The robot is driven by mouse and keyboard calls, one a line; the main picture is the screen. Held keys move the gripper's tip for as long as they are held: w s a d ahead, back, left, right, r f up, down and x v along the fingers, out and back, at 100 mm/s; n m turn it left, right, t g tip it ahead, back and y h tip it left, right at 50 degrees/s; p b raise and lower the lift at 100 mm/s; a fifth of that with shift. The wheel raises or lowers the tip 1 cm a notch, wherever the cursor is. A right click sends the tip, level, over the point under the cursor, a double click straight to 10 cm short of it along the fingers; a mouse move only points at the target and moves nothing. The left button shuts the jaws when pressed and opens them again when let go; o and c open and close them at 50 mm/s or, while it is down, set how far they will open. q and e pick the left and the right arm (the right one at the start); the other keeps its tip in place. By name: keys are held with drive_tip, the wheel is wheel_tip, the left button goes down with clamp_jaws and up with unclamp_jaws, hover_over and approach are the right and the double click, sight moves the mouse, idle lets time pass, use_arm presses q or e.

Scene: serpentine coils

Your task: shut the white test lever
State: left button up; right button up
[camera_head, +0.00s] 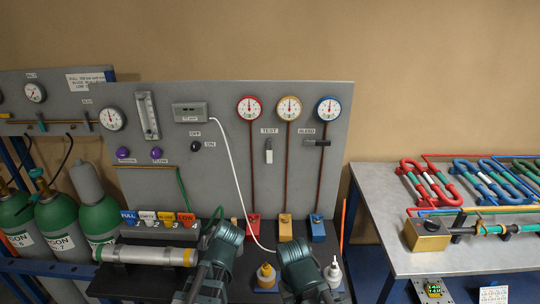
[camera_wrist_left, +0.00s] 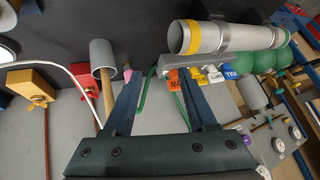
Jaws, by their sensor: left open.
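The white test lever (camera_head: 268,156) hangs upright on the grey panel below the TEST label in the head view. It is small there, and neither arm touches it. My left gripper (camera_wrist_left: 157,78) is open in the left wrist view, its two dark fingers apart with nothing held. In the head view my left arm is low in front of the panel, well below the lever, and its fingertips are hidden. My right gripper (camera_head: 298,257) is low on the right; its fingers are hidden by its own body.
A black BLEED lever (camera_head: 317,142) sits right of the test lever. Red, yellow and blue gauges (camera_head: 289,107) stand above. A white cable (camera_head: 233,180) crosses the panel. A silver cylinder (camera_head: 150,256) and coloured tags (camera_head: 167,219) are left of my arm. A mallet (camera_wrist_left: 104,60) is near my left fingers.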

use_arm(q)
drive_tip(key=w+d+r+t, duration=0.6)
drive_tip(key=w+r+t, duration=0.2)
drive_tip(key=w+r, duration=0.25)
drive_tip(key=d+r+m+t+h, duration=0.1)
drive_tip(key=d+r+t+h, duration=0.1)
drive_tip(key=d, duration=0.4)
drive_tip(key=w+d+r+m+t+h, duration=0.1)
drive_tip(key=d+r+m+h, duration=0.1)
drive_tip(key=d+r, duration=0.2)
drive_tip(key=shift+d+r+t+h, duration=0.3)
drive_tip(key=shift+d+t, duration=0.1)
drive_tip(key=shift+d, duration=0.5)
drive_tip(key=shift+w, duration=0.15)
